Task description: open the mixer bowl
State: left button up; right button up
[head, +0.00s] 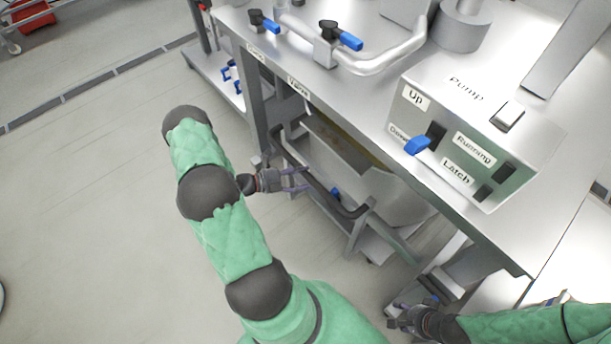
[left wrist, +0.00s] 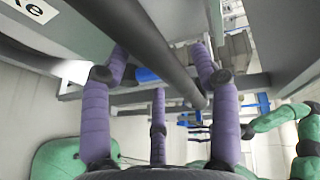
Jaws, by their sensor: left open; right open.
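A grey metal bowl (head: 398,203) sits under the steel table, with brownish contents partly visible; I take it for the mixer bowl. The table top hides part of it. A dark bar handle (head: 332,201) runs along its front side. My left gripper (head: 303,180) is open at this bar. In the left wrist view the dark bar (left wrist: 160,52) passes diagonally between the spread purple fingers (left wrist: 158,85); I cannot tell whether they touch it. My right gripper (head: 398,322) is open and empty at the lower right, well apart from the bowl.
A control box (head: 450,125) with "Up", "Running" and "Latch" labels and a blue switch (head: 417,146) stands on the steel table (head: 290,72). Blue-handled valves (head: 340,36) and a curved pipe are behind it. The floor at left (head: 90,200) is clear.

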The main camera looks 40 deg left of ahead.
pick_arm(q)
jog(key=shift+x, duration=0.95)
grip_shut()
jog(key=shift+s, duration=0.1)
